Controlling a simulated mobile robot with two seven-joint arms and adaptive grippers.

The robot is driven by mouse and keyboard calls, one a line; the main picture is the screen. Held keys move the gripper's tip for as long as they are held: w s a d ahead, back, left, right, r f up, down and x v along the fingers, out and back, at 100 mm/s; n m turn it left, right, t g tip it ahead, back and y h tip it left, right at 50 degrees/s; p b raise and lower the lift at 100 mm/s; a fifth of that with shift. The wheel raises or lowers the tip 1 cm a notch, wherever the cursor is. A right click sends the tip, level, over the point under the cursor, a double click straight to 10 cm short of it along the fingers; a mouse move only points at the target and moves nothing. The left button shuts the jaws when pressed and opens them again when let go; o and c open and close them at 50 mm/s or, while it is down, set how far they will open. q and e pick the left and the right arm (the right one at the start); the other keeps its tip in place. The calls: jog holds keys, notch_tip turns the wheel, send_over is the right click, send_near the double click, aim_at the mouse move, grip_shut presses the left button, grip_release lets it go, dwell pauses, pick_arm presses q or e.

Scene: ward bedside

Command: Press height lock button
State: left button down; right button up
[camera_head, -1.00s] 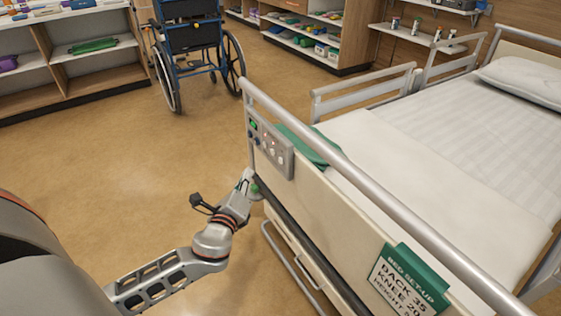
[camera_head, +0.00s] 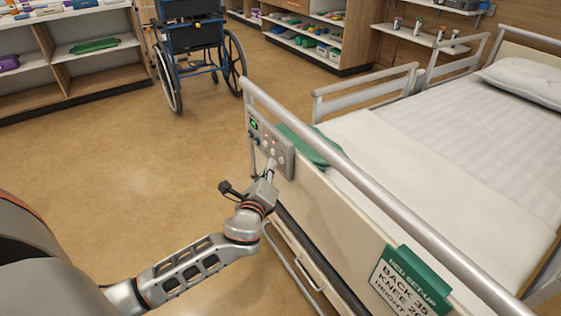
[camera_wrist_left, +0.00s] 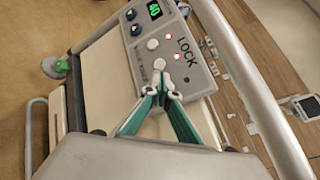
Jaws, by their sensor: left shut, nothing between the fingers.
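The grey control panel (camera_head: 270,148) is mounted on the bed's end board. The small labels are too blurred to read. My right gripper is out of view.
The bed rail (camera_head: 370,185) runs along above the panel. A green-edged sign (camera_head: 408,283) with bed set-up text hangs on the end board. A wheelchair (camera_head: 190,50) stands behind. The floor to the left is clear.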

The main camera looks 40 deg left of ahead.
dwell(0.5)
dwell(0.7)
pick_arm(q)
jog(key=shift+w, duration=0.15)
jog(key=shift+w+d, duration=0.15)
jog(key=shift+w, duration=0.1)
dwell(0.4)
jog(key=shift+w+d, duration=0.15)
jog(key=shift+w, duration=0.2)
dwell(0.3)
jog(key=shift+s, duration=0.1)
jog(key=shift+s+a+p, duration=0.3)
jog(key=shift+s+p, duration=0.1)
jog(key=shift+s, duration=0.25)
